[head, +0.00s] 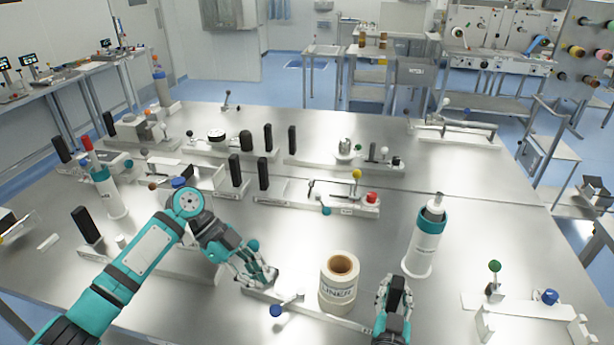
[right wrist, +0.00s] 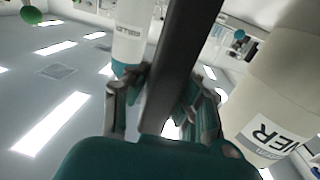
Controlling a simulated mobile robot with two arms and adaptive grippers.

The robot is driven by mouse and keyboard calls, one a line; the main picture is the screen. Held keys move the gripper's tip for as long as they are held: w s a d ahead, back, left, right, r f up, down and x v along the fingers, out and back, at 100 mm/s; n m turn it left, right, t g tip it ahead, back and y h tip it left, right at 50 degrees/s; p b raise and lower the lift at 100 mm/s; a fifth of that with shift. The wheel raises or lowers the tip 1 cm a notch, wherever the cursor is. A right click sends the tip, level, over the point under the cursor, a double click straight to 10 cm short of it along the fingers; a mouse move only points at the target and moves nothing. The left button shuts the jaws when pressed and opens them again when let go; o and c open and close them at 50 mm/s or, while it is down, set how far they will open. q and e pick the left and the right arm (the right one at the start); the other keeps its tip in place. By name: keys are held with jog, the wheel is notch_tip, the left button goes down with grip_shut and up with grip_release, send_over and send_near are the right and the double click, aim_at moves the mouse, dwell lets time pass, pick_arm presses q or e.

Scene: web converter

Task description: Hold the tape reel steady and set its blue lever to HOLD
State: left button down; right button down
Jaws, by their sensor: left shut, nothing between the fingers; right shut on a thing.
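The tape reel (head: 340,290) is a cream roll marked LINER, upright on a long white base (head: 310,311) at the front middle of the table. It also shows at the right of the right wrist view (right wrist: 275,95). The blue lever's round knob (head: 276,310) is at the front edge of the base, left of the reel. My left gripper (head: 262,279) is shut and empty, left of the reel and just behind the knob. My right gripper (head: 393,293) is shut on a black upright handle (right wrist: 180,70), right of the reel. The HOLD mark cannot be read.
A white and teal cylinder (head: 427,240) stands behind my right gripper. A fixture with a green knob (head: 495,266) and a blue knob (head: 547,297) is at the right. A long fixture with a red knob (head: 371,197) lies behind the reel. Bare table lies between them.

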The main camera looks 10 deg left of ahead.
jog(key=shift+s+a+f+p, duration=0.15)
jog(key=shift+f+p, duration=0.1)
jog(key=shift+p, duration=0.4)
jog(key=c, duration=1.1)
grip_release()
jog(key=shift+r, duration=0.15)
jog(key=shift+w, duration=0.2)
jog(key=shift+r, duration=0.1)
jog(key=s, duration=0.8)
jog(key=s+a, duration=0.1)
jog(key=s, duration=0.3)
jog(key=shift+a, duration=0.1)
